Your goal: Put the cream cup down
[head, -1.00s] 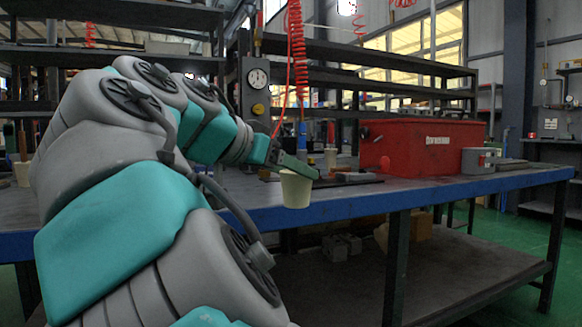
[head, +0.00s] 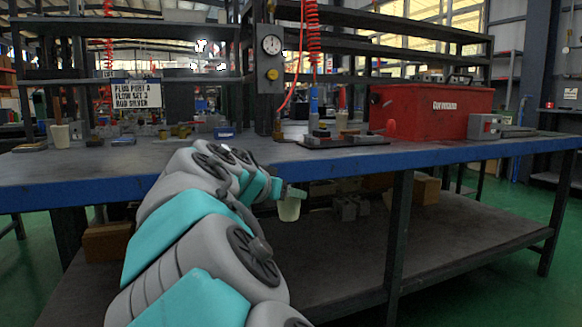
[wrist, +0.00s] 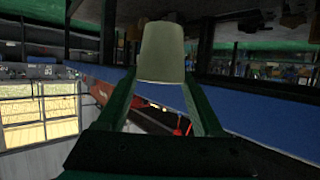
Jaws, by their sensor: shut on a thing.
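The cream cup (head: 289,208) is in my gripper (head: 291,192), in front of the workbench's blue front edge and a little below the level of its top. In the wrist view the cup (wrist: 161,53) sits between the two green fingers of my gripper (wrist: 160,75), which are shut on it. The cup touches nothing but the fingers, as far as I can see. The workbench top (head: 420,151) is grey and lies behind and above the cup.
A red toolbox (head: 430,112) stands at the back right, with a grey box (head: 484,127) beside it. A dark tray (head: 343,141) with parts lies mid-bench. Another cup (head: 60,136) stands at the left, near a sign (head: 136,95). A lower shelf (head: 450,240) is under the bench.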

